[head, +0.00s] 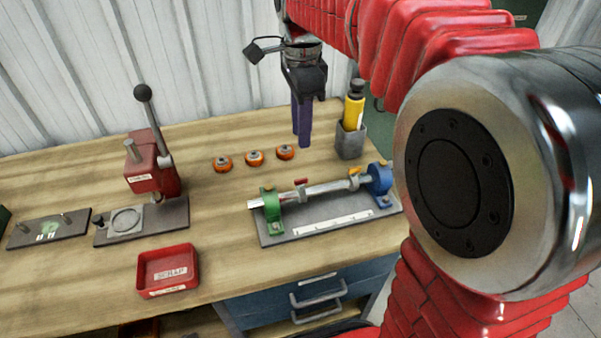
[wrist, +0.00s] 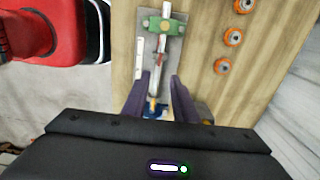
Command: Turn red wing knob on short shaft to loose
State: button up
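A small red wing knob (head: 300,182) stands on a collar near the left part of a silver shaft (head: 327,188). The shaft lies across a grey base plate between a green support (head: 270,204) and a blue support (head: 379,178). A yellow-orange wing knob (head: 354,171) sits nearer the blue end. My gripper (head: 300,140), with purple fingers, hangs pointing down above the bench behind the fixture, apart from the knob. In the wrist view the gripper (wrist: 160,76) is open and empty, the shaft (wrist: 157,72) showing between its fingers and the green support (wrist: 164,26) beyond.
Several orange round parts, one of them here (head: 254,157), lie behind the fixture. A grey cup (head: 351,143) with a yellow bottle stands at back right. A red lever press (head: 148,165) and a red scrap tray (head: 168,286) are left. Wood is clear between tray and fixture.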

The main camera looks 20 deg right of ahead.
aim_at(300, 179)
notch_tip(300, 179, down, 14)
jog(key=shift+r, duration=0.25)
dwell(0.4)
jog(key=shift+c, duration=0.5)
grip_shut()
jog(key=shift+a, duration=0.1)
